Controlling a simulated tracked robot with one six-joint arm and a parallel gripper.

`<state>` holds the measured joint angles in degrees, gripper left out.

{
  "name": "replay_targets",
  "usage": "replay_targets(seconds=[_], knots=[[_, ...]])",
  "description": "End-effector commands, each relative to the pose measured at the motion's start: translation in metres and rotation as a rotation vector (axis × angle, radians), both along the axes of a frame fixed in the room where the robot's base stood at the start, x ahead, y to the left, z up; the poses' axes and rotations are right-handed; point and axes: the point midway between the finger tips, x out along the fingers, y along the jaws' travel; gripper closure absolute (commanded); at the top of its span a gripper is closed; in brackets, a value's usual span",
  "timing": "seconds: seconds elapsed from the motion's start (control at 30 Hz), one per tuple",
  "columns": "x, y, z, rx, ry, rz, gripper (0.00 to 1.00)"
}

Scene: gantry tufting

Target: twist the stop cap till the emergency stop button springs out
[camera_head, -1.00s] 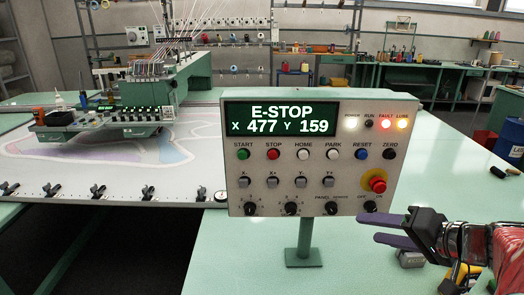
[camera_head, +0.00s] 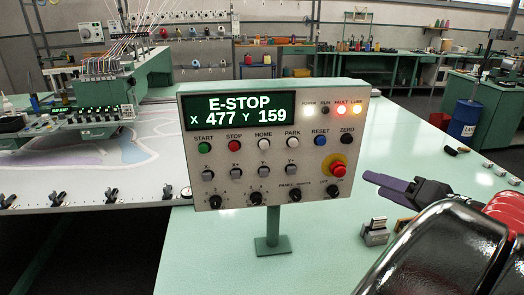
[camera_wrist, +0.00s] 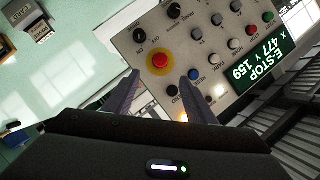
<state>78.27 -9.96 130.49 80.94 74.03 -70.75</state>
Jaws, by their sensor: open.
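The emergency stop button is a red cap (camera_head: 338,169) on a yellow ring, at the right side of the control panel (camera_head: 215,187). The panel's screen (camera_head: 239,108) reads E-STOP, X 477 Y 159, and the fault and lube lamps are lit. My gripper (camera_head: 368,184) is open and empty, just right of the panel, its purple fingers pointing left. In the wrist view the red cap (camera_wrist: 160,61) shows beyond and between the two fingertips (camera_wrist: 163,75), with a gap to it. Nothing is between the jaws.
The panel stands on a green post (camera_head: 273,230) on a pale green table (camera_head: 215,260). A small grey block (camera_head: 375,232) lies below my gripper. The tufting gantry (camera_head: 95,85) is at the left, and a blue drum (camera_head: 464,120) stands at the back right.

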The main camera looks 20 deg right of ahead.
Motion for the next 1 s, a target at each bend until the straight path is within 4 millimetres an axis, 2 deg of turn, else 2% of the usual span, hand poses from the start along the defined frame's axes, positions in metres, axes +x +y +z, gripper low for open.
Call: replay_targets(seconds=[0.27,1.0], knots=[[0.023,0.002,-0.007,0.003,0.001,0.003,0.49],[0.106,0.004,-0.030,0.002,0.001,0.001,0.49]])
